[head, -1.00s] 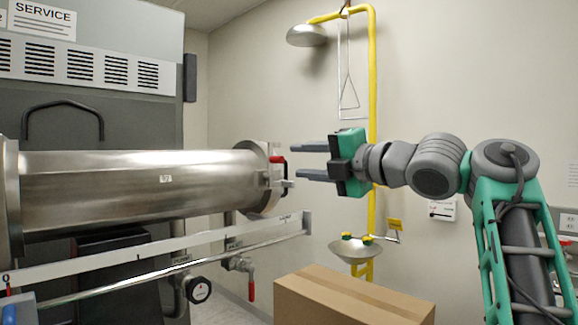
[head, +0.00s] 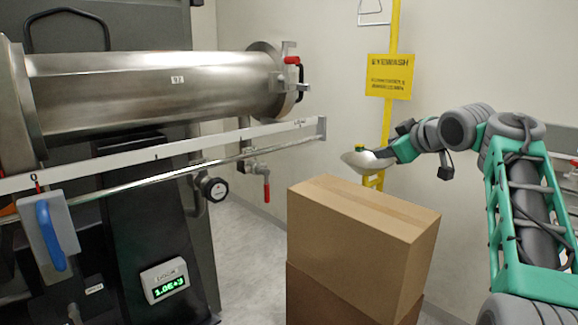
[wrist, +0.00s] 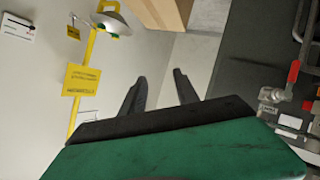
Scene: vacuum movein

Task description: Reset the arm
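My arm shows at the right of the head view, bent, with its forearm reaching left. My gripper (head: 386,153) is small there, left of the wrist joints, in front of the eyewash bowl (head: 360,159); its fingers are hard to make out. In the wrist view my gripper (wrist: 160,75) shows two dark fingers apart with nothing between them, so it is open and empty. The wall and floor lie beyond the fingers.
The steel cylinder (head: 150,92) with a red-handled end fitting lies left, above a rail (head: 240,137). Stacked cardboard boxes (head: 350,235) stand below my gripper. A yellow eyewash sign (head: 390,77) hangs behind. Floor shows between the boxes and the dark cabinet.

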